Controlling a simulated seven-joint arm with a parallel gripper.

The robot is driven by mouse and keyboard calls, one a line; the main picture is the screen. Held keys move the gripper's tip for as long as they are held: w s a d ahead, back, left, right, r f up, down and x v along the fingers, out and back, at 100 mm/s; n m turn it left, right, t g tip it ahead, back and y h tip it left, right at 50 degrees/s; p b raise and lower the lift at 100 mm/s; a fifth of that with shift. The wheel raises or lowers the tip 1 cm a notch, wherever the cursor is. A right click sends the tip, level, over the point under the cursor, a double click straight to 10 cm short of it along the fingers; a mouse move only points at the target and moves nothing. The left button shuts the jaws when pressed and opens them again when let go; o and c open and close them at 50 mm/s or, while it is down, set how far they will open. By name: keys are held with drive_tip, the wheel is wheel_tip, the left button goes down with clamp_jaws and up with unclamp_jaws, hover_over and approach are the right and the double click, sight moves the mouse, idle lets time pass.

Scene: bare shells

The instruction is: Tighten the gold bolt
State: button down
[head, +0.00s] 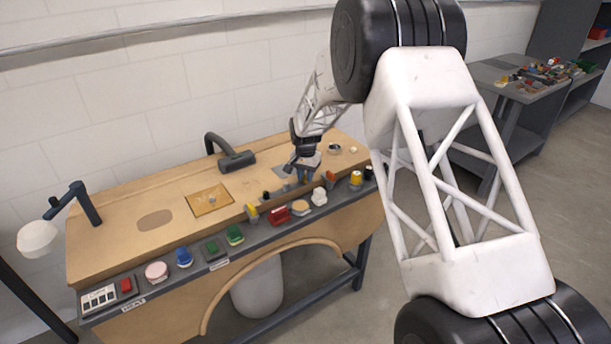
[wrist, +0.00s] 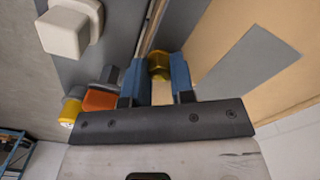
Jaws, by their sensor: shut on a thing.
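My gripper (wrist: 156,88) has its two blue fingers around a gold-yellow piece (wrist: 160,66) in the wrist view, which looks like the gold bolt. The fingers are shut on its sides, and its lower part is partly hidden by the gripper. In the head view my gripper (head: 304,172) is low over the right half of the workbench, close to its front ledge. The bolt cannot be made out between the fingers there.
The wooden workbench (head: 120,258) has a front strip of colored buttons and knobs.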

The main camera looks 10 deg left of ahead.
sight(305, 176)
drive_tip(key=c, duration=1)
unclamp_jaws()
drive_tip(key=shift+o, duration=0.2)
drive_tip(key=shift+r, duration=3.95)
